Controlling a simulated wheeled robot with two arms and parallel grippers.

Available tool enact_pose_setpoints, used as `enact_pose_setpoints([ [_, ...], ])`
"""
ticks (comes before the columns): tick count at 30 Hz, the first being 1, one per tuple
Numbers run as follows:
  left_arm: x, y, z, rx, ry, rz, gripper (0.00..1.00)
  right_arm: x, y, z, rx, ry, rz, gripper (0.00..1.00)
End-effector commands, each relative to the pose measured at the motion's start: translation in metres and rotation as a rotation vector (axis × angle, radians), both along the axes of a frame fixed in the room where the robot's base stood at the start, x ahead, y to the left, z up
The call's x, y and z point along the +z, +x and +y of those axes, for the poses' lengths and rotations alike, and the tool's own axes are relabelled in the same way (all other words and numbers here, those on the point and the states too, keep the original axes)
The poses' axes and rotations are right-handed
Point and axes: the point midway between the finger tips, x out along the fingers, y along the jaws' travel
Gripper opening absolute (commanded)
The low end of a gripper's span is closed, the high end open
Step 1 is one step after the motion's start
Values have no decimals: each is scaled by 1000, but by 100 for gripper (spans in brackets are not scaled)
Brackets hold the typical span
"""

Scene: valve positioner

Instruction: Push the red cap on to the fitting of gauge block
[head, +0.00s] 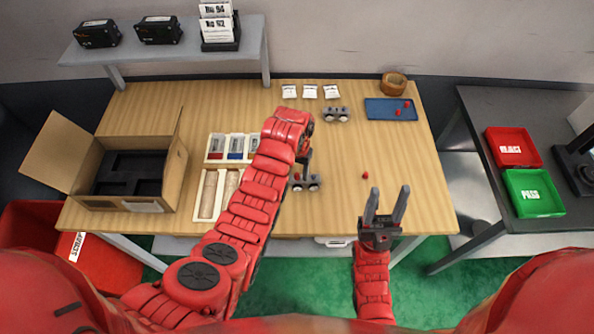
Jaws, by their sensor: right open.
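A small grey block with dark round parts (313,183), which looks like a gauge block, sits on the wooden table below my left gripper (305,162). My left gripper points down at it, partly hidden by its own arm; I cannot tell whether it touches the block or whether its fingers are shut. A similar grey block (336,114) stands further back. One red cap (365,175) lies loose on the table, right of the nearer block. Two more red caps (407,104) lie on the blue tray (377,104). My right gripper (389,191) is open and empty at the table's front edge.
An open cardboard box (170,177) with black foam stands at left. White parts trays (217,147) lie beside my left arm. White packets (310,91) and a round wooden bowl (394,84) are at the back. The table's right part is mostly clear.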

Motion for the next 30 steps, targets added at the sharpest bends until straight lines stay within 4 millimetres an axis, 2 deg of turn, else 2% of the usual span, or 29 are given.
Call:
enact_pose_setpoints([
  [8, 2, 0, 0, 0, 0, -1, 53, -2, 0, 0, 0, 0, 0, 50],
  [15, 27, 2, 0, 0, -3, -7, 53, -16, 0, 0, 0, 0, 0, 50],
  [18, 65, 1, -1, -1, 0, -4, 53, 15, 0, 0, 0, 0, 0, 50],
  [27, 130, 0, -1, -1, 1, -1, 53, 76, 0, 0, 0, 0, 0, 50],
  [30, 147, 0, 0, -3, 3, -1, 53, 88, 0, 0, 0, 0, 0, 50],
])
